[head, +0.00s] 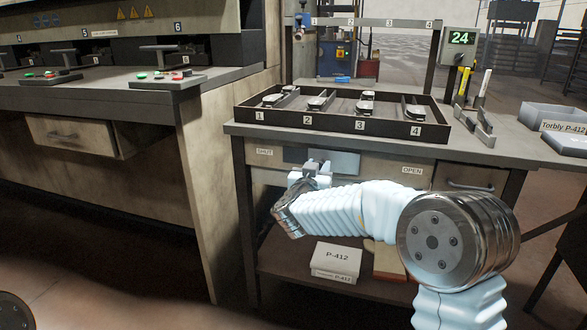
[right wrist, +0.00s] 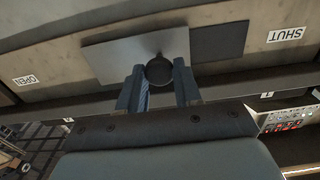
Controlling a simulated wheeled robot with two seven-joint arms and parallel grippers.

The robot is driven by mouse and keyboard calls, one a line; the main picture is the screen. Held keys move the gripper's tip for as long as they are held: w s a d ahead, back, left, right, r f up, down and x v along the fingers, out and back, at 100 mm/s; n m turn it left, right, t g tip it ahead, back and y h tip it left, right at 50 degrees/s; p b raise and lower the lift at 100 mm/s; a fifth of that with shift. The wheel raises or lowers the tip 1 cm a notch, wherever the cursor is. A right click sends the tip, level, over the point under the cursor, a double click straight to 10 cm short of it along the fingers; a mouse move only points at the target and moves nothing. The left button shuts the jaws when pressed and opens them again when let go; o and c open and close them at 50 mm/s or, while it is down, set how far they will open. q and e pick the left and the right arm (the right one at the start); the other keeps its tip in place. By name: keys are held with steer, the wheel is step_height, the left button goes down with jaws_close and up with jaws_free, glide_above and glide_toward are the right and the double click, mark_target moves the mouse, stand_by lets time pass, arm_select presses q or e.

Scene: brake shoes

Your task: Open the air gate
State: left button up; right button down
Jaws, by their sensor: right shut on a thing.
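The air gate is a light grey sliding plate (head: 338,163) on the bench's front, below the tray, between a SHUT label (head: 265,152) at left and an OPEN label (head: 412,171) at right. It also shows in the right wrist view (right wrist: 118,57), where the labels appear upside down and swapped. A dark panel or opening (right wrist: 220,41) shows beside the plate on the SHUT side. My right gripper (head: 312,170) is shut on the plate's round dark knob (right wrist: 160,70), one finger on each side. The head view hides the knob behind the gripper. My left gripper is out of view.
A black tray (head: 335,128) with numbered bays and brake shoes stands above the gate. A drawer (head: 470,186) is at its right. A P-412 box (head: 336,260) sits on the lower shelf. Another bench (head: 195,150) stands close at left.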

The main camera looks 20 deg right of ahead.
glide_toward(356, 164)
steer(key=x, duration=0.4)
steer(key=shift+w, duration=0.2)
steer(key=c, duration=0.8)
jaws_free()
steer(key=v, duration=1.3)
steer(key=shift+s+a, duration=0.25)
steer(key=shift+s, duration=0.1)
